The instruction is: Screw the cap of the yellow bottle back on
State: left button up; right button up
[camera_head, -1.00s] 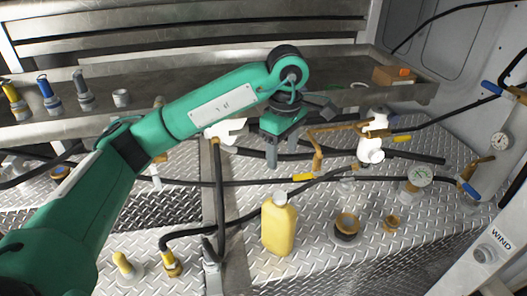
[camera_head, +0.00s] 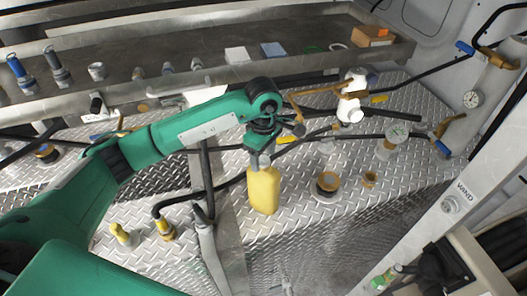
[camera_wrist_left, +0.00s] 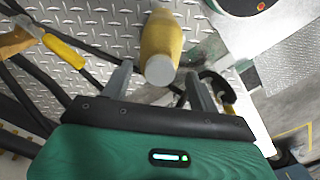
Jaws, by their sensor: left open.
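The yellow bottle (camera_head: 263,190) stands upright on the diamond-plate deck. Its pale cap (camera_wrist_left: 160,71) sits on the bottle's top in the left wrist view; whether it is tight cannot be told. My left gripper (camera_head: 259,160) is open and points down over the bottle's top, hiding most of the cap in the head view. In the left wrist view, the two fingers of the left gripper (camera_wrist_left: 159,68) lie on either side of the cap, with gaps showing on both sides. My right gripper is not in view.
Black hoses run behind and left of the bottle. A white valve (camera_head: 350,105) stands behind. A metal shelf (camera_head: 200,80) spans the back.

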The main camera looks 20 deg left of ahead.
pick_arm(q)
jog(key=shift+f, duration=0.15)
jog(key=shift+c, duration=0.2)
jog(key=c, duration=1)
jog(key=shift+f+m+b, duration=0.2)
jog(key=shift+m+b, duration=0.2)
jog(key=shift+b, duration=0.3)
jog(key=m+b, duration=0.2)
jog(key=b, duration=0.1)
jog(key=shift+m, duration=0.4)
jog(key=shift+m+b, duration=0.5)
jog(key=shift+b, duration=0.3)
jog(key=shift+r+m, duration=0.15)
jog(key=shift+m, duration=0.15)
